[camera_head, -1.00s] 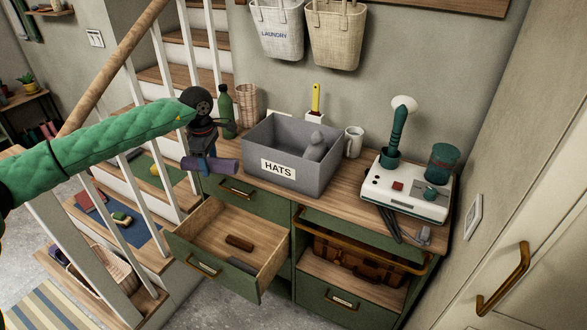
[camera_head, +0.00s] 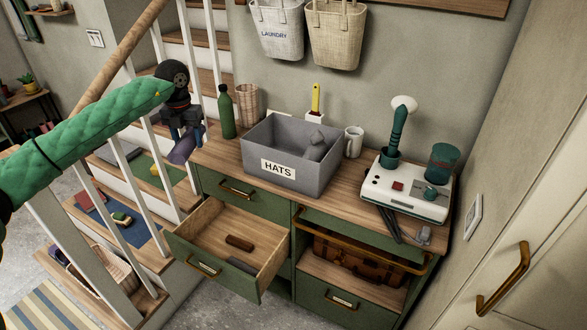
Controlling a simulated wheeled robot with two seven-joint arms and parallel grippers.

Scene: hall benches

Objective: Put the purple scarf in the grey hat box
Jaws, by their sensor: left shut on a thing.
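My left gripper (camera_head: 183,133), at the end of the green-sleeved arm, is left of the bench top by the stair rails. It is shut on the rolled purple scarf (camera_head: 184,149), which is tilted and partly hidden by the gripper. The grey hat box (camera_head: 306,183), labelled HATS, stands open on the wooden bench top, to the right of the gripper and apart from it. A grey item (camera_head: 315,147) lies inside the box at its right side. My right gripper is not in view.
A white mug (camera_head: 353,141) and a white machine (camera_head: 405,190) are to the right. An open drawer (camera_head: 214,229) juts out below. White stair rails (camera_head: 209,82) stand close to the gripper.

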